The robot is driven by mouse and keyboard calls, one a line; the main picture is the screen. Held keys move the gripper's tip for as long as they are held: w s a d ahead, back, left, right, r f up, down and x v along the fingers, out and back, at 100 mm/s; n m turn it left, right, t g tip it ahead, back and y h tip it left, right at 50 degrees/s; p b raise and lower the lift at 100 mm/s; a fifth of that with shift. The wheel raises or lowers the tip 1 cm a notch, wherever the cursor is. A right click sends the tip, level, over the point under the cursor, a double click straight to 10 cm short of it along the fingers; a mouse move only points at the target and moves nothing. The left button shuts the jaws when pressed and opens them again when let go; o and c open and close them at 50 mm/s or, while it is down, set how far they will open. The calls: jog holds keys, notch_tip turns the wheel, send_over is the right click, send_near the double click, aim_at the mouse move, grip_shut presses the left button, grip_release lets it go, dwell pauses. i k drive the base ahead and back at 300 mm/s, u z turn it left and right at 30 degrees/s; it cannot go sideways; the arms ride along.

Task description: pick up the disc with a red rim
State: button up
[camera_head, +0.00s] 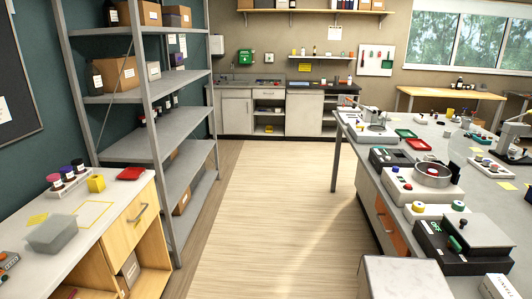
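Small round pieces lie on the right bench (500,218), one with a yellow edge (418,207) and one with a green edge (458,205). Small coloured items farther along the bench are too small to tell apart. My gripper is not in view.
A wooden floor aisle (280,210) is clear between the grey shelving (130,150) and the right bench. A left cabinet (125,212) carries a red tray (131,174), a grey bin (51,233) and capped bottles (68,176). A white box-shaped top (405,277) stands close at the front.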

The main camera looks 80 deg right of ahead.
aim_at(433, 172)
jog(key=z, duration=0.25)
jog(key=k, duration=0.2)
jog(key=z, duration=3.05)
jog(key=k, duration=0.7)
jog(key=u, duration=0.1)
jog(key=i, duration=0.55)
jog(key=u, duration=0.1)
